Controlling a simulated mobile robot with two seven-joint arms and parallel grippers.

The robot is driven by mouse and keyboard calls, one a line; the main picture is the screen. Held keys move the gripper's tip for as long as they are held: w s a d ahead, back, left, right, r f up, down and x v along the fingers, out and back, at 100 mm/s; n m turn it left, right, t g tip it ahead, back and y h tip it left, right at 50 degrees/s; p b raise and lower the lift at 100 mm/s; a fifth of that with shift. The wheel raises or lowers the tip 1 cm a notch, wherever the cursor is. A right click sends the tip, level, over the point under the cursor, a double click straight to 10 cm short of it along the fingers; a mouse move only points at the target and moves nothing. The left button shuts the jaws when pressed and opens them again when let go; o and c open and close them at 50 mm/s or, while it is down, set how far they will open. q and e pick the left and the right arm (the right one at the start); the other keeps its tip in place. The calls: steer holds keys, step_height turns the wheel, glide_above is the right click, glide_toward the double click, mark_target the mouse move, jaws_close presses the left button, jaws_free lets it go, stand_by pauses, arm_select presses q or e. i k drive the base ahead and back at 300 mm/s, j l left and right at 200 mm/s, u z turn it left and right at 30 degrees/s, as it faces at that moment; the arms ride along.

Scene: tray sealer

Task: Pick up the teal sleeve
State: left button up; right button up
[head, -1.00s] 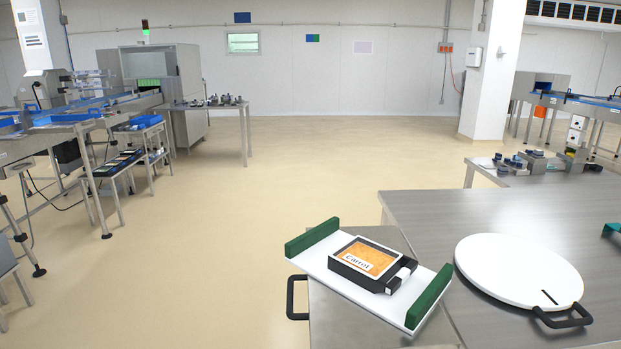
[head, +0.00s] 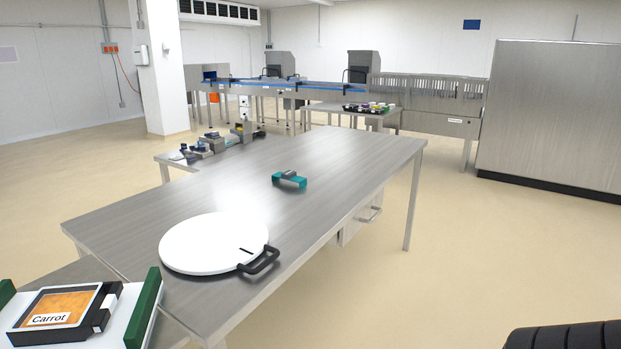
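A white round board (head: 205,243) with a black handle lies on the near part of the steel table (head: 345,160). At bottom left a white tray (head: 118,318) with green side bars holds a black-framed Carrot pack (head: 62,308). The table around the sleeve is clear. Open floor lies to the right.

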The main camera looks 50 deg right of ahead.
mark_target(290, 176)
steer(key=z, duration=1.45)
steer(key=i+l, duration=0.25)
steer(key=i+l+u, duration=0.1)
steer(key=i+l, duration=0.2)
steer(key=l, duration=0.2)
steer(key=i+l, duration=0.25)
steer(key=l, duration=0.15)
steer(key=i+l+u, duration=0.15)
steer(key=i+l, duration=0.35)
steer(key=l, duration=0.3)
steer(key=i+l+u, duration=0.1)
steer(key=l, duration=0.3)
steer(key=i, duration=0.1)
